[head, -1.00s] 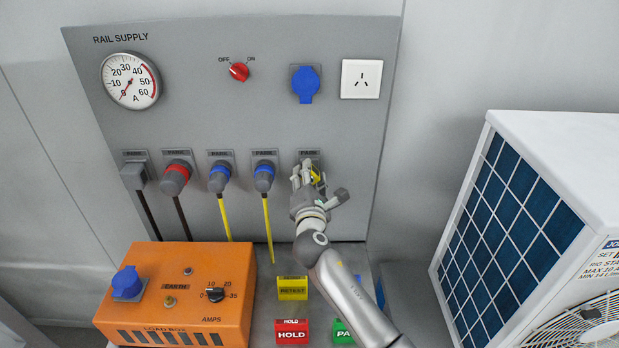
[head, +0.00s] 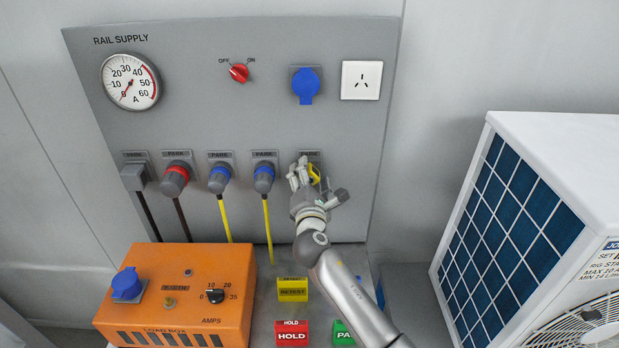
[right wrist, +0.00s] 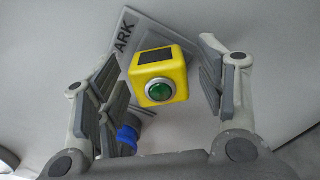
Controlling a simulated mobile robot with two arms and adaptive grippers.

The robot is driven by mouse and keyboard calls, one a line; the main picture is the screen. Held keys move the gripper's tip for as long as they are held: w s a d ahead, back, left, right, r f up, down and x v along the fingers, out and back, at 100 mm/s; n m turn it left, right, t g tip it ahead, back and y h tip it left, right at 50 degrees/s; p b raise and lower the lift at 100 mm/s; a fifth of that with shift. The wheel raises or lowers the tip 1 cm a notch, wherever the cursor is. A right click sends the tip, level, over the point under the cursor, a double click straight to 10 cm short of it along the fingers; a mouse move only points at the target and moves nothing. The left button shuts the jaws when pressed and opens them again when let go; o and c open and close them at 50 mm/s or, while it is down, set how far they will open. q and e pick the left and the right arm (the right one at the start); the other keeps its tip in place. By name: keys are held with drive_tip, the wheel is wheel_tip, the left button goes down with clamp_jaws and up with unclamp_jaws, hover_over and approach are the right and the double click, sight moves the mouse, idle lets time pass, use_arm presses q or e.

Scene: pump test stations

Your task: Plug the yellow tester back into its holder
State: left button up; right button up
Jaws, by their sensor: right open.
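The yellow tester (right wrist: 165,72) is a small yellow block with a round green lens and a dark patch on top. In the right wrist view it sits at the panel beside a plate (right wrist: 128,28) lettered "ARK". In the head view only a bit of yellow (head: 314,172) shows behind my right gripper (head: 304,176), at the rightmost PARK position (head: 310,155). In the wrist view the fingers of my right gripper (right wrist: 165,90) stand open on both sides of the tester, with gaps visible. The holder is mostly hidden. My left gripper is not in view.
Blue-collared plugs (head: 264,177) with yellow cables hang just left of my right gripper. An orange load box (head: 180,290) stands below left. Yellow RETEST (head: 292,290) and red HOLD (head: 291,333) blocks lie below. A white unit (head: 560,150) stands at right.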

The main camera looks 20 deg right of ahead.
drive_tip(key=v, duration=1.2)
drive_tip(key=s+d+f+m+g+y, duration=0.1)
drive_tip(key=s+d+f+m+g, duration=0.25)
drive_tip(key=s+f+m, duration=0.3)
drive_tip(key=s+d+f+m+g, duration=0.3)
drive_tip(key=s+f+m+g, duration=0.1)
drive_tip(key=s+f+m, duration=0.3)
drive_tip(key=s+a+f+m+g+y, duration=0.1)
drive_tip(key=s+f+m+g+y, duration=0.2)
drive_tip(key=s, duration=0.6)
drive_tip(key=s+a+f+m+g+y, duration=0.1)
drive_tip(key=s+a+f+m+g, duration=0.2)
drive_tip(key=s, duration=0.6)
wheel_tip(320, 180, down, 26)
drive_tip(key=s+d+m+g+b, duration=0.1)
drive_tip(key=g+b, duration=0.1)
drive_tip(key=s+d+f+b, duration=0.2)
drive_tip(key=s+d+f, duration=0.1)
drive_tip(key=s+f, duration=1.4)
wheel_tip(320, 180, down, 2)
drive_tip(key=shift+s+f+g, duration=0.1)
drive_tip(key=shift+s+g, duration=0.2)
drive_tip(key=shift+g, duration=0.15)
